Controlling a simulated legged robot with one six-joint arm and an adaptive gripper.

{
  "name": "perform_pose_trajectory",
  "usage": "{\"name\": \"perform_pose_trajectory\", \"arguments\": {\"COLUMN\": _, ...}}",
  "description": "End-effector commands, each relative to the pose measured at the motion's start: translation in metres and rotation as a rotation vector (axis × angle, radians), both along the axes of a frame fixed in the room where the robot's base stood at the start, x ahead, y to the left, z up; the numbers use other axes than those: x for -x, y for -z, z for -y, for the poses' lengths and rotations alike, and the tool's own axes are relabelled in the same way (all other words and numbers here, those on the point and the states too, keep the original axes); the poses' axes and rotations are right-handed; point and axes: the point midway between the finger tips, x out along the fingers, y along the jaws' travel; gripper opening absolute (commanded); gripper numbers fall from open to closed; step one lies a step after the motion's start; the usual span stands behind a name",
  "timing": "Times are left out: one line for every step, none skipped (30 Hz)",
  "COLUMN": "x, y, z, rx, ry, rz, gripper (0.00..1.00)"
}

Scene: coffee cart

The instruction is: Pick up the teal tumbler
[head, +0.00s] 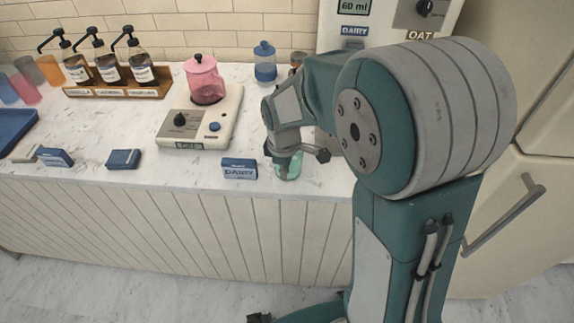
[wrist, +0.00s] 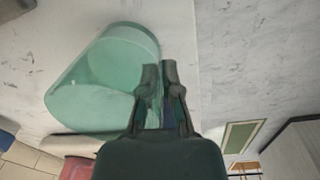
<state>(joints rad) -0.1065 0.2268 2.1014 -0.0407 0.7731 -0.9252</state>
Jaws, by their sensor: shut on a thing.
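The teal tumbler (head: 288,170) is near the front edge of the marble counter (head: 70,180) in the head view, partly hidden by my gripper above it. In the wrist view the tumbler (wrist: 95,85) is a translucent green cup, left of my fingers. My gripper (wrist: 160,75) has its two fingers close together, shut at the tumbler's near wall, with one finger overlapping the cup. In the head view my gripper (head: 284,152) points down at the tumbler. I cannot tell whether the tumbler's base touches the counter.
A "DAIRY" card (head: 239,169) stands just left of the tumbler. A wooden rack (head: 115,91) holds syrup bottles.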

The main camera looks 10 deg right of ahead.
Motion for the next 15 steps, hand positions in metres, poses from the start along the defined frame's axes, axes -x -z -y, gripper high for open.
{"name": "perform_pose_trajectory", "arguments": {"x": 0.000, "y": 0.000, "z": 0.000, "rx": 0.000, "ry": 0.000, "rz": 0.000, "gripper": 0.00}}
{"name": "perform_pose_trajectory", "arguments": {"x": 0.000, "y": 0.000, "z": 0.000, "rx": 0.000, "ry": 0.000, "rz": 0.000, "gripper": 0.00}}
{"name": "perform_pose_trajectory", "arguments": {"x": 0.000, "y": -0.001, "z": 0.000, "rx": 0.000, "ry": 0.000, "rz": 0.000, "gripper": 0.00}}
{"name": "perform_pose_trajectory", "arguments": {"x": 0.000, "y": -0.001, "z": 0.000, "rx": 0.000, "ry": 0.000, "rz": 0.000, "gripper": 0.00}}
{"name": "perform_pose_trajectory", "arguments": {"x": 0.000, "y": -0.002, "z": 0.000, "rx": 0.000, "ry": 0.000, "rz": 0.001, "gripper": 0.00}}
{"name": "perform_pose_trajectory", "arguments": {"x": 0.000, "y": -0.003, "z": 0.000, "rx": 0.000, "ry": 0.000, "rz": 0.001, "gripper": 0.00}}
{"name": "perform_pose_trajectory", "arguments": {"x": 0.000, "y": -0.004, "z": 0.000, "rx": 0.000, "ry": 0.000, "rz": 0.001, "gripper": 0.00}}
{"name": "perform_pose_trajectory", "arguments": {"x": 0.000, "y": -0.006, "z": 0.000, "rx": 0.000, "ry": 0.000, "rz": 0.001, "gripper": 0.00}}
{"name": "perform_pose_trajectory", "arguments": {"x": 0.000, "y": -0.008, "z": 0.000, "rx": 0.000, "ry": 0.000, "rz": 0.001, "gripper": 0.00}}
{"name": "perform_pose_trajectory", "arguments": {"x": 0.000, "y": -0.010, "z": 0.000, "rx": 0.000, "ry": 0.000, "rz": 0.001, "gripper": 0.00}}
{"name": "perform_pose_trajectory", "arguments": {"x": 0.000, "y": -0.012, "z": 0.000, "rx": 0.000, "ry": 0.000, "rz": 0.002, "gripper": 0.00}}
{"name": "perform_pose_trajectory", "arguments": {"x": -0.001, "y": -0.015, "z": 0.000, "rx": 0.000, "ry": 0.000, "rz": 0.004, "gripper": 0.00}}
{"name": "perform_pose_trajectory", "arguments": {"x": -0.001, "y": -0.018, "z": 0.000, "rx": 0.000, "ry": 0.000, "rz": 0.004, "gripper": 0.00}}
{"name": "perform_pose_trajectory", "arguments": {"x": -0.001, "y": -0.021, "z": 0.000, "rx": 0.000, "ry": 0.000, "rz": 0.004, "gripper": 0.00}}
{"name": "perform_pose_trajectory", "arguments": {"x": -0.001, "y": -0.025, "z": 0.000, "rx": 0.000, "ry": 0.000, "rz": 0.004, "gripper": 0.00}}
